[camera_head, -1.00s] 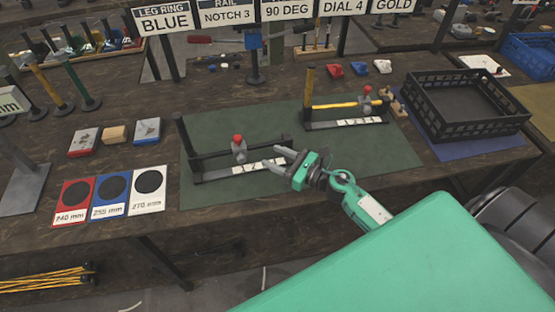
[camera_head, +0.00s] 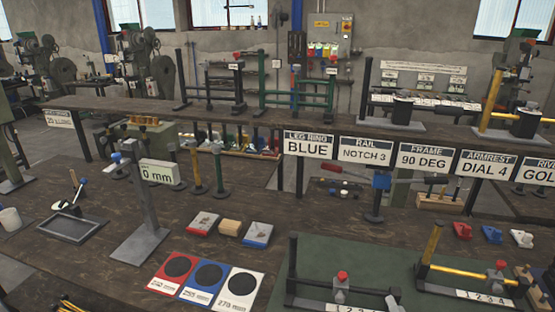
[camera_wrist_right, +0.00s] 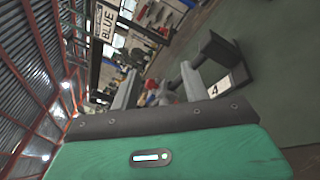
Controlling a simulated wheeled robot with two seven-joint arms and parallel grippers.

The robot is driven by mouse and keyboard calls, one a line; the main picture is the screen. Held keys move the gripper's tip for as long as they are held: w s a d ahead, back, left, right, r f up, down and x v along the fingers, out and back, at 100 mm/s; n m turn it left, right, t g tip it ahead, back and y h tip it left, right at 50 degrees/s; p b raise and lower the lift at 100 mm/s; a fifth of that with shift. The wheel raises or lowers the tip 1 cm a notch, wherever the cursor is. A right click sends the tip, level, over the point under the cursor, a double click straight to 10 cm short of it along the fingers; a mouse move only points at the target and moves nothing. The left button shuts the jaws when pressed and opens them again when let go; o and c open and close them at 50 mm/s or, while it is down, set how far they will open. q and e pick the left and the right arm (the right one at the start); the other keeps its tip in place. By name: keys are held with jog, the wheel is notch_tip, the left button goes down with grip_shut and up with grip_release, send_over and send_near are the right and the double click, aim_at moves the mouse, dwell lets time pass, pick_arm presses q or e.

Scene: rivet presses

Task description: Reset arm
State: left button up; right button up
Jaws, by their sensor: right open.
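My right gripper (camera_head: 393,302) barely shows at the bottom edge of the head view, only its fingertip area beside the near black fixture. The black fixture (camera_head: 293,270) stands on the green mat (camera_head: 385,258), with a red knob (camera_head: 342,275) and a numbered strip partly cut off by the frame. In the wrist view a black foot with a white label 4 (camera_wrist_right: 220,87) lies right of the fingers, apart from them. My left gripper is not in view.
A yellow-posted fixture (camera_head: 430,245) stands to the right on the mat. Dial cards (camera_head: 208,276), small blocks (camera_head: 230,227) and a grey stand (camera_head: 143,230) are left. Signs (camera_head: 308,144) hang behind. A shelf with frames (camera_head: 220,112) spans the back.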

jog(key=s+a+f+m+g, duration=0.25)
jog(key=s+m+g, duration=0.25)
jog(key=s+m, duration=0.3)
jog(key=s+a+f+m+g, duration=0.25)
jog(key=s+m+g, duration=0.25)
jog(key=s+m, duration=0.35)
jog(key=s+a+f+m+g, duration=0.25)
jog(key=s+m+g, duration=0.25)
jog(key=s+m, duration=0.3)
notch_tip(320, 180, down, 31)
jog(key=s+d+f+g, duration=0.1)
jog(key=s+d+f, duration=0.1)
jog(key=s+f, duration=0.8)
jog(key=s+d+f+g+h, duration=0.1)
jog(key=s+d+f, duration=0.1)
jog(key=s+f, duration=0.7)
jog(key=shift+s+f+n, duration=0.35)
jog(key=shift+s+f, duration=0.05)
jog(key=shift+s, duration=0.05)
